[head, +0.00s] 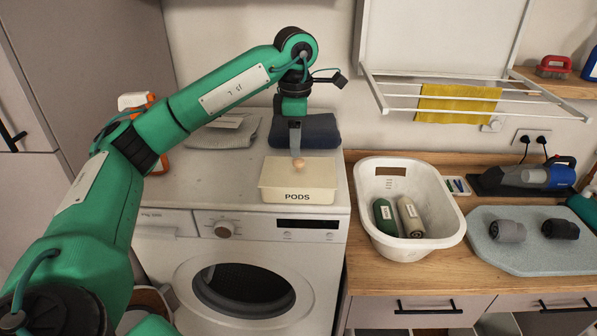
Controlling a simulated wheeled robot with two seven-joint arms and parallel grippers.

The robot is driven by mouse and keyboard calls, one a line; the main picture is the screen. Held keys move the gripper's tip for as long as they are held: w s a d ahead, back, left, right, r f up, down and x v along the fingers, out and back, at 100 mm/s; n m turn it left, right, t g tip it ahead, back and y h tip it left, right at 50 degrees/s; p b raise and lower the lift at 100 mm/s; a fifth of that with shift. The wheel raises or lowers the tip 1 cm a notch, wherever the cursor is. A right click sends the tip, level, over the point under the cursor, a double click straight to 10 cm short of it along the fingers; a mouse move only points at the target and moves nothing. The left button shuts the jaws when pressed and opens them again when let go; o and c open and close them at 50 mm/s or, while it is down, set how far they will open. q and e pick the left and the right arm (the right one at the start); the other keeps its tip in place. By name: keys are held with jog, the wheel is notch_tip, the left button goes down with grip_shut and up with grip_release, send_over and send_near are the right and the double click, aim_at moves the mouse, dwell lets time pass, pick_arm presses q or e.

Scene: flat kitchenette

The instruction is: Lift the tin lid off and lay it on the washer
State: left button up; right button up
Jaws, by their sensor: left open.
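The cream tin (296,195) marked PODS stands on top of the white washer (215,175), near its front right corner. Its pale lid (275,172) is on the tin, with a small light-brown knob (299,163) in the middle. My left gripper (297,153) points down over the lid, with its fingertips at the knob. It is open; whether a finger touches the knob I cannot tell. My right gripper is not in view.
A dark folded cloth (305,131) and a grey one (222,134) lie behind the tin. An orange-and-white spray bottle (135,102) stands at the left. Washer top left of the tin is clear. A white basket (451,226) with rolled cloths stands on the wooden counter.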

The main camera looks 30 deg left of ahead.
aim_at(299, 160)
pick_arm(q)
jog(key=shift+d+f+p, duration=0.1)
jog(key=shift+f+p, duration=0.35)
jog(key=shift+p, duration=0.1)
jog(key=f+p, duration=0.2)
jog(key=f, duration=0.1)
jog(key=shift+d+f, duration=0.15)
jog(key=shift+d, duration=0.05)
jog(key=shift+f, duration=0.55)
jog(key=c, duration=1.1)
jog(key=shift+r, duration=0.1)
